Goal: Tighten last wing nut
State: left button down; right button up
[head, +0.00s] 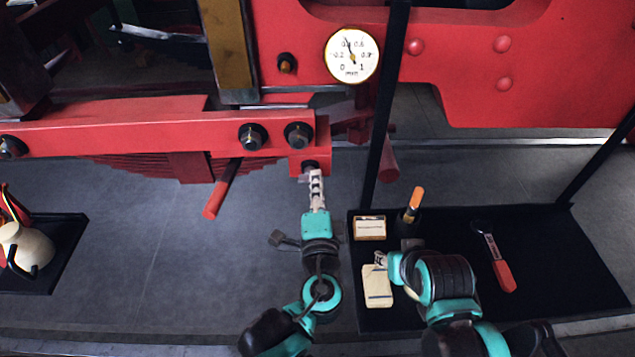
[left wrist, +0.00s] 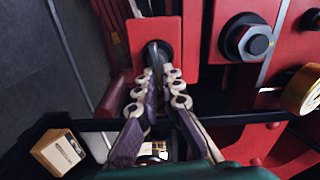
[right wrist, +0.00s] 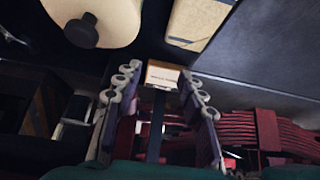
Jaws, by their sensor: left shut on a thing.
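My left gripper (head: 316,178) reaches up to the red bracket at the end of the long red beam. Its fingers are closed on the wing nut (head: 309,166), which is mostly hidden in the head view. In the left wrist view the fingertips (left wrist: 156,72) pinch the dark metal wing nut (left wrist: 153,50) at the red block. My right gripper (head: 381,260) is low over the black mat, by a tan block. In the right wrist view its fingers (right wrist: 160,88) are apart, with a small labelled box (right wrist: 162,75) showing between them and no held thing visible.
A pressure gauge (head: 352,55) sits on the red frame. The black mat (head: 590,270) carries the tan block (head: 378,288), a labelled box (head: 369,228), an orange-handled tool (head: 415,200) and a red-handled wrench (head: 500,268). A cream jug (head: 28,250) stands far left.

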pick_arm(q)
jog(key=shift+m, duration=1)
jog(key=c, duration=1.7)
grip_release()
jog(key=shift+w+f, duration=0.1)
jog(key=shift+w, duration=0.05)
jog(key=s, duration=1.2)
